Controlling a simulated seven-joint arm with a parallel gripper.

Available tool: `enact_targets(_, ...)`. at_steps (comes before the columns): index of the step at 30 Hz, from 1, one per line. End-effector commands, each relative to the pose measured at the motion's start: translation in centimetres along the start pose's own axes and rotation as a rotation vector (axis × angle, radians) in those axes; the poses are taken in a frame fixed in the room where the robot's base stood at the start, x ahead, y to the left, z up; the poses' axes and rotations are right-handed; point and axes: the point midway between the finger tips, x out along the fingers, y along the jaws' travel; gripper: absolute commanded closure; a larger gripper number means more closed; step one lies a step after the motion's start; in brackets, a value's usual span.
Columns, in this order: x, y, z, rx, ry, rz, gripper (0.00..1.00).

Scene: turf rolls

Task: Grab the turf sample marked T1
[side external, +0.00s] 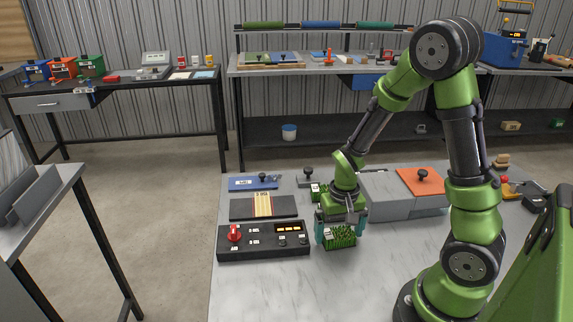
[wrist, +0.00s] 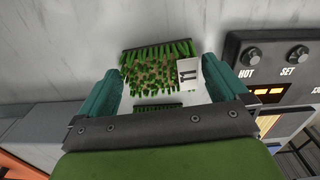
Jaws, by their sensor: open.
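A green turf sample (side external: 341,241) lies on the grey table, to the right of the black control box. In the wrist view the turf (wrist: 155,68) has a white tag (wrist: 188,72) at its right end; its turned lettering looks like T1. My gripper (side external: 340,238) is low over this sample with its teal fingers open, one on each side. The wrist view shows the open fingers (wrist: 160,76) flanking the turf's near part. I cannot tell whether they touch it. A second green turf piece (side external: 318,191) is behind my gripper, partly hidden.
The control box (side external: 263,241) with a red knob stands close to the left. Behind it lie a dark striped board (side external: 264,207) and a blue plate (side external: 253,183). A grey box with an orange lid (side external: 421,181) stands to the right. The table front is clear.

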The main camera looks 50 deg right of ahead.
Motion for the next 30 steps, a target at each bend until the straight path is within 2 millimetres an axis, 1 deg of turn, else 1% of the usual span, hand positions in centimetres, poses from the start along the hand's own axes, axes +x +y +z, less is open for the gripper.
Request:
enact_targets(1, 0.5, 0.1, 0.1, 0.002, -0.003, 0.001, 0.00)
enact_targets(3, 0.8, 0.1, 0.0, 0.000, 0.000, 0.001, 0.00)
enact_targets(9, 0.8, 0.0, 0.0, 0.000, 0.001, 0.000, 0.00)
enact_targets(11, 0.8, 0.0, 0.0, 0.000, 0.001, 0.000, 0.08)
enact_targets(18, 0.8, 0.0, 0.0, 0.000, 0.001, 0.000, 0.44)
enact_targets(26, 0.5, 0.0, 0.0, 0.000, 0.002, -0.002, 0.44)
enact_targets(29, -0.5, -0.1, -0.1, -0.001, 0.005, -0.004, 0.44)
enact_targets(30, -1.1, -0.1, -0.1, -0.001, 0.006, -0.005, 0.44)
